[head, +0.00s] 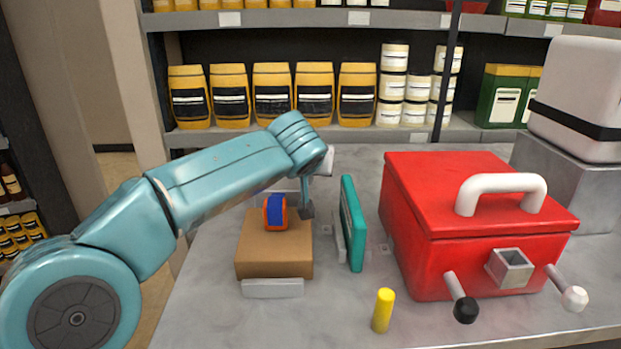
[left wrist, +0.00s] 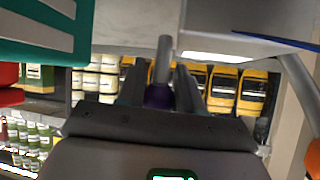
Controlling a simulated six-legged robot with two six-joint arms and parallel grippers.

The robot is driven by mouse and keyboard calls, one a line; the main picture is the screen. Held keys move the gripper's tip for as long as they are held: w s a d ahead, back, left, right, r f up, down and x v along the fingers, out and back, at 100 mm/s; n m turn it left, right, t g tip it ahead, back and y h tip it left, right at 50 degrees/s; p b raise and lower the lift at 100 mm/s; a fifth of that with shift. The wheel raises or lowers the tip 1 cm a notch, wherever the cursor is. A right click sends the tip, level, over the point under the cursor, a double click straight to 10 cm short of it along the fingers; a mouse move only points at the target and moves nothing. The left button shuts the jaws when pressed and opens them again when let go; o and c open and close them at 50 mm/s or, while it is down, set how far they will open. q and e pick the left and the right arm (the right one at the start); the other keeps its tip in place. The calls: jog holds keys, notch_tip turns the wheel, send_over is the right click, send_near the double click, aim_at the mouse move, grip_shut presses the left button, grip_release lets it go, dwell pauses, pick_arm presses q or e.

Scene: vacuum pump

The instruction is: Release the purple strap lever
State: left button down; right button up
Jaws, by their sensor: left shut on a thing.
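The purple strap lever (left wrist: 158,96) shows in the left wrist view between my two dark fingers, with a grey rod running away from it. My left gripper (left wrist: 159,88) is shut on this purple part. In the head view my left gripper (head: 307,209) hangs from the teal arm beside an orange and blue piece (head: 275,211) on a brown box (head: 262,257). The purple part is hidden from the head view there. My right gripper is in neither view.
A teal upright panel (head: 351,222) stands close to the right of the gripper. A red case (head: 420,200) with a white handle (head: 503,184) and knobbed levers is farther right. A yellow peg (head: 383,310) stands in front. The grey table (head: 215,315) is bare at front left.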

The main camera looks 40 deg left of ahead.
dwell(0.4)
pick_arm(q)
jog(key=c, duration=1)
grip_release()
jog(key=shift+o, duration=0.7)
jog(key=shift+s+d+r, duration=0.1)
jog(key=shift+s, duration=0.05)
jog(key=p+v, duration=0.1)
jog(key=v, duration=1.5)
jog(key=shift+d, duration=0.15)
